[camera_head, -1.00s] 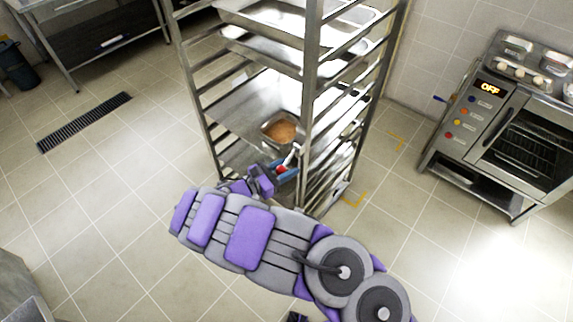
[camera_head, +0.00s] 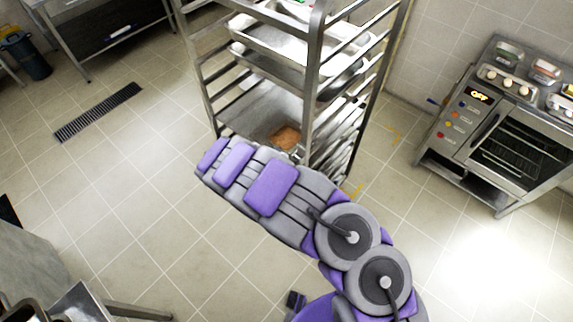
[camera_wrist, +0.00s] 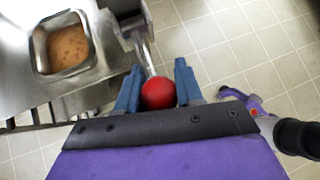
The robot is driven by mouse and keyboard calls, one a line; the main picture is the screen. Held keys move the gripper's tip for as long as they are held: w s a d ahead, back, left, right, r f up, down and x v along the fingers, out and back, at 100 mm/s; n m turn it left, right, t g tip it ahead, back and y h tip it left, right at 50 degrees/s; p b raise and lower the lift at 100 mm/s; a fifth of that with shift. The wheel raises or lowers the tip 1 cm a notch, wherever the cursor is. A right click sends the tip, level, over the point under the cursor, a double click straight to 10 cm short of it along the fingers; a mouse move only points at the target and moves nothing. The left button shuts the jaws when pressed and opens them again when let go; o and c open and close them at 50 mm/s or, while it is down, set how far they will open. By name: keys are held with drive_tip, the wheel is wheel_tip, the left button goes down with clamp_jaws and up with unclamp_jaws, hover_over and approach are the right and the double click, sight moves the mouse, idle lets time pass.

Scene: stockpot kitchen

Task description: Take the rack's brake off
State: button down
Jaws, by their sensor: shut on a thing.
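The tall steel rack (camera_head: 313,75) stands ahead of me in the head view, with trays on its upper levels. In the wrist view, a metal brake lever (camera_wrist: 147,55) ends in a red ball knob (camera_wrist: 158,93), beside the rack's shelf (camera_wrist: 95,60). My gripper (camera_wrist: 158,86) has its blue fingers on both sides of the knob, shut on it. In the head view my own arm covers the gripper, the knob and the lower front of the rack. The rack's wheels cannot be made out.
A square pan of brown food (camera_head: 285,137) sits on a lower rack shelf. An oven (camera_head: 500,125) with an OFF display stands at the right. A steel table (camera_head: 105,35) and a floor drain (camera_head: 98,112) are at the upper left. The tiled floor between is clear.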

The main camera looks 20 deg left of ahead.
drive_tip(key=shift+w+r+g+y+p, duration=0.2)
drive_tip(key=shift+r+g+y+p, duration=0.65)
drive_tip(key=shift+p, duration=2.25)
drive_tip(key=shift+r+g+p, duration=0.3)
drive_tip(key=shift+g+p, duration=0.25)
drive_tip(key=shift+p, duration=0.35)
drive_tip(key=shift+n, duration=0.3)
drive_tip(key=shift+f, duration=0.1)
drive_tip(key=c, duration=0.8)
unclamp_jaws()
drive_tip(key=shift+w+a, duration=0.1)
drive_tip(key=shift+o, duration=0.2)
